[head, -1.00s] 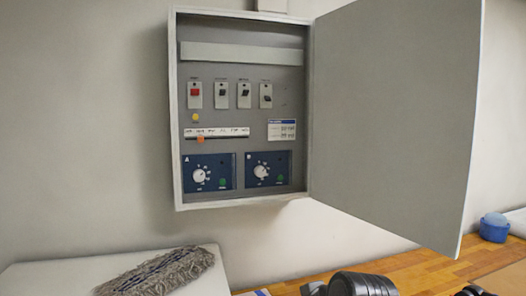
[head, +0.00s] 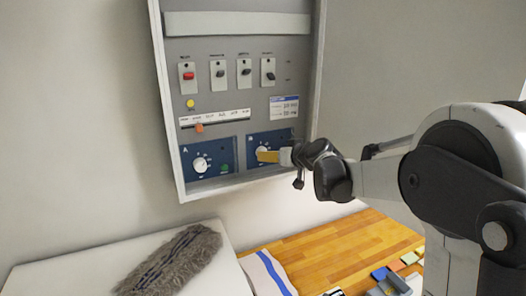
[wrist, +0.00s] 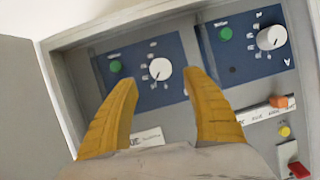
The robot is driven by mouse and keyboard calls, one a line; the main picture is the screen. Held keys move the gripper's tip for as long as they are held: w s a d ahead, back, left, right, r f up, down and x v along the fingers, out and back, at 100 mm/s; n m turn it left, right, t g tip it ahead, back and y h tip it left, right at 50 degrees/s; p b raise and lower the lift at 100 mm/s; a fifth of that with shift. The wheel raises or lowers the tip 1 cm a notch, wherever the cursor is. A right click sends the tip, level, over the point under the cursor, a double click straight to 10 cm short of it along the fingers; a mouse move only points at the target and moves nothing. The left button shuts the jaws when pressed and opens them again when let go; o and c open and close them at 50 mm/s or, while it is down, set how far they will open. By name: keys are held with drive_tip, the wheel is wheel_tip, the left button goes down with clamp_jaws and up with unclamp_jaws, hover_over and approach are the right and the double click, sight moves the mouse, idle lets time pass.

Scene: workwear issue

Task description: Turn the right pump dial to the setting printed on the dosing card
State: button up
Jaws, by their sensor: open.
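The right pump dial, a white knob on the blue plate marked B, is mostly hidden by my gripper (head: 268,156) in the head view. In the wrist view, which is turned over, this dial (wrist: 161,69) shows between my two yellow fingertips. The fingers are open, one on each side of the knob with gaps. Its dark pointer mark aims down and slightly left there. The dosing card (head: 284,107), white with a blue header, is above plate B; its print is too small to read. The left pump dial (head: 200,164) is on plate A.
Above the dials are an orange slider (head: 199,127), a yellow button (head: 190,104) and a row of switches, one red (head: 188,76). Below are a grey mop pad (head: 172,262) and a wooden bench (head: 345,240).

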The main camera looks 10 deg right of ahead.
drive_tip(key=x, duration=0.6)
drive_tip(key=shift+w+a+f+p, duration=0.15)
drive_tip(key=shift+w+p, duration=0.15)
drive_tip(key=shift+p, duration=0.05)
drive_tip(key=shift+s, duration=0.1)
drive_tip(key=c, duration=1.2)
